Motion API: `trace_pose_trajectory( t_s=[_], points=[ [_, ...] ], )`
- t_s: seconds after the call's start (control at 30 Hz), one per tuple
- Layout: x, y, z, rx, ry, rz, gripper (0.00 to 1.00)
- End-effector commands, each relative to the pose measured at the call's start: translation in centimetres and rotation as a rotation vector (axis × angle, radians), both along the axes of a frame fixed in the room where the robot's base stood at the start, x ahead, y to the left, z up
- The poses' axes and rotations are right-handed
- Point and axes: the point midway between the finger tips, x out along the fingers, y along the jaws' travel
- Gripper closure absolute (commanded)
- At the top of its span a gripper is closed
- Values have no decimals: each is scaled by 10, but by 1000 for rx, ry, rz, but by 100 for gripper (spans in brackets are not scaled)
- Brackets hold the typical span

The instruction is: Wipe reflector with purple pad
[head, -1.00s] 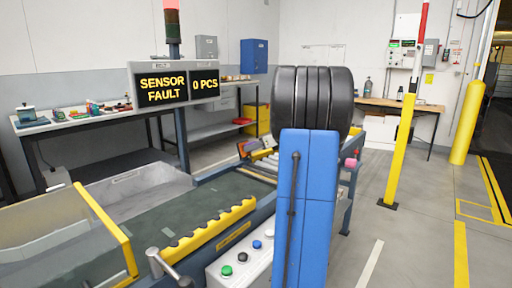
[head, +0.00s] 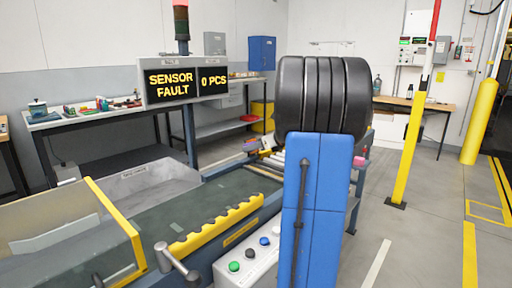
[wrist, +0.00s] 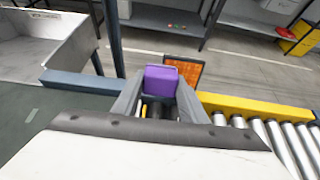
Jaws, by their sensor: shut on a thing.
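My gripper (wrist: 160,92) shows in the wrist view with its two grey fingers shut on the purple pad (wrist: 161,79). The orange reflector (wrist: 186,68), in a dark frame, stands just beyond the pad and slightly to its right. The pad covers the reflector's lower left part. I cannot tell whether pad and reflector touch.
The conveyor has a dark green belt (head: 200,217) and metal rollers (wrist: 286,140). A grey bin (head: 147,189) stands on its far side. The display (head: 186,82) reads SENSOR FAULT and 0 PCS. A yellow post (head: 408,150) stands on open floor at right.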

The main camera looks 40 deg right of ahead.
Motion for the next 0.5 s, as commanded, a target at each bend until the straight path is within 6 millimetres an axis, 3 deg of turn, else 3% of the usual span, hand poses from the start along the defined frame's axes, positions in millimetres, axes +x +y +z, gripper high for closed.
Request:
trace_pose_trajectory(
  t_s=[0.27, 0.5],
  points=[
    [-1, 0, 0, 0, 0, -1, 79],
    [-13, -2, 5, -1, -1, -2, 79]
  ],
)
